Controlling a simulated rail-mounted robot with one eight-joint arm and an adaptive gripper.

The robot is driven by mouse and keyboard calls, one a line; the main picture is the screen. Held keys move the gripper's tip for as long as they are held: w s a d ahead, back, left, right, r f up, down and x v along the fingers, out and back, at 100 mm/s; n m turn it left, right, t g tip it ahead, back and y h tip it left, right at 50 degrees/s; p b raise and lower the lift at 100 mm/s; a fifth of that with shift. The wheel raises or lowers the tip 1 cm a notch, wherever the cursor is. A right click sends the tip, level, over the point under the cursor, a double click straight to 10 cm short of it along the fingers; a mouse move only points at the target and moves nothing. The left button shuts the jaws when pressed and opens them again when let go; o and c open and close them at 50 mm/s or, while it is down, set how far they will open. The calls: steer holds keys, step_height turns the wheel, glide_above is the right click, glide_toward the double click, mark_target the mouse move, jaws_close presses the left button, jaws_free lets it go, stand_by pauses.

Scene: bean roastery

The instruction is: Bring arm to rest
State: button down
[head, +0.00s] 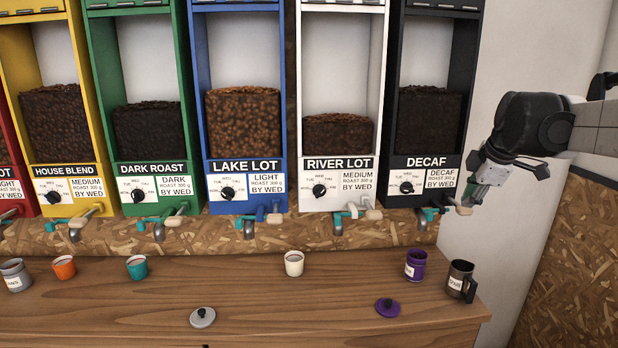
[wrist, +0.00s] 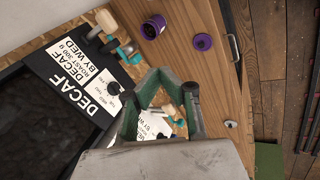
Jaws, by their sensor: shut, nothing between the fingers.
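My gripper (head: 468,194) is at the right, raised in front of the lower right corner of the black DECAF dispenser (head: 384,120), near its spout handle (head: 459,206). It is shut and empty. In the wrist view my gripper (wrist: 168,75) shows its green-padded fingers with their tips together, and the DECAF dispenser (wrist: 35,77) lies to the left. I cannot tell whether the gripper touches the handle.
A wooden counter (head: 250,318) stands below. It bears a dark mug (head: 461,282), a purple open canister (head: 415,264), a purple lid (head: 388,307), a cream cup (head: 294,263), a grey lid (head: 203,317) and several cups at left. A chipboard panel (head: 575,260) is at right.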

steer(key=s+a+f+m+b, duration=0.1)
steer(key=s+a+f+m, duration=0.4)
steer(key=s, duration=0.5)
steer(key=s+a+f+m+t+b, duration=0.1)
steer(key=s+a+f+m, duration=0.4)
steer(key=s, duration=0.5)
steer(key=s+a+f+m+b, duration=0.1)
steer(key=s+a+f+m, duration=0.3)
steer(key=s+a+f, duration=0.3)
steer(key=s+a, duration=0.1)
steer(key=s, duration=0.2)
steer(key=shift+a+m+t, duration=0.15)
steer(key=shift+m+t, duration=0.15)
steer(key=shift+m, duration=0.1)
steer(key=shift+r, duration=0.1)
